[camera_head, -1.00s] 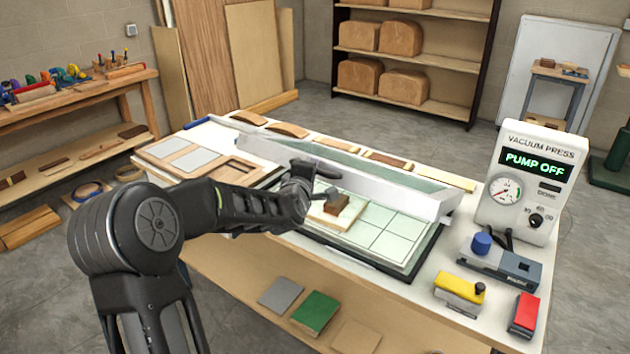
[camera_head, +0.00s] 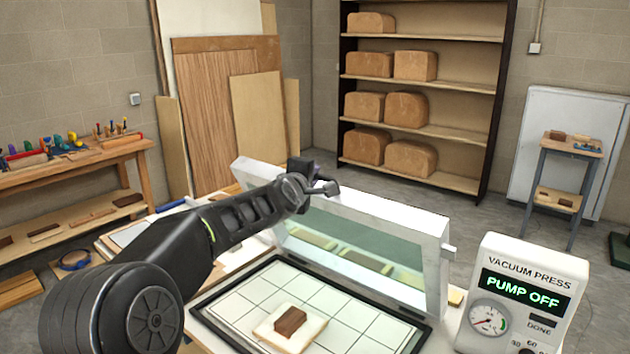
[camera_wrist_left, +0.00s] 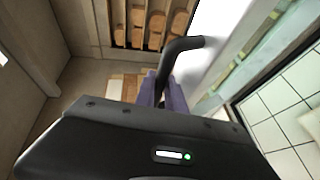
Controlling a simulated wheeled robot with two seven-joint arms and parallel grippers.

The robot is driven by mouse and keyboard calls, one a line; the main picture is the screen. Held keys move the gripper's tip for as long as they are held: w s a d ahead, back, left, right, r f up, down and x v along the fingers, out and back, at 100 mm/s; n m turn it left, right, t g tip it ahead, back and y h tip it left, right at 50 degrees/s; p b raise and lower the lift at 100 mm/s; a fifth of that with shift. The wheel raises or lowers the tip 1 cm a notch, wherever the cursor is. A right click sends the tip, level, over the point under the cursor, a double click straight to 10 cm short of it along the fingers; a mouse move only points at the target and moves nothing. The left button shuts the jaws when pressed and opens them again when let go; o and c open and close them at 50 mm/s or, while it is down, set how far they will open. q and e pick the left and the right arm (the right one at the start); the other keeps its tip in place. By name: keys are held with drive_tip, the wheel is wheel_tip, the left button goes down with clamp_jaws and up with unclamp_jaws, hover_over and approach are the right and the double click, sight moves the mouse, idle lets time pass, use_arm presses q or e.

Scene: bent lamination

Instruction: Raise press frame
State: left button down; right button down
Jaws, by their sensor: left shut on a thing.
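The white press frame (camera_head: 375,207) stands tilted up steeply at the back of the press bed (camera_head: 345,318), with a clear greenish pane inside it. My left gripper (camera_head: 318,188) is at the frame's top edge, left of its middle, shut on the frame's dark handle (camera_head: 330,188). In the left wrist view the dark curved handle (camera_wrist_left: 180,48) rises by the purple fingers. The bed is a white gridded surface with a black rim. A brown block (camera_head: 289,321) sits on a pale square board (camera_head: 290,331) on the bed. My right gripper is not in view.
The vacuum press control box (camera_head: 522,290) stands at the right and reads PUMP OFF. Shelves with several brown moulds (camera_head: 403,110) stand behind. A tool bench (camera_head: 75,165) is at the left, with sheet panels (camera_head: 215,110) leaning on the wall.

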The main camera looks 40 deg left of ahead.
use_arm(q)
drive_tip(key=shift+w+f, duration=0.1)
drive_tip(key=c, duration=1.4)
unclamp_jaws()
drive_tip(key=shift+s, duration=0.2)
drive_tip(key=b+v, duration=0.2)
drive_tip(key=v, duration=0.5)
drive_tip(key=shift+s+d, duration=0.2)
drive_tip(key=shift+s, duration=0.05)
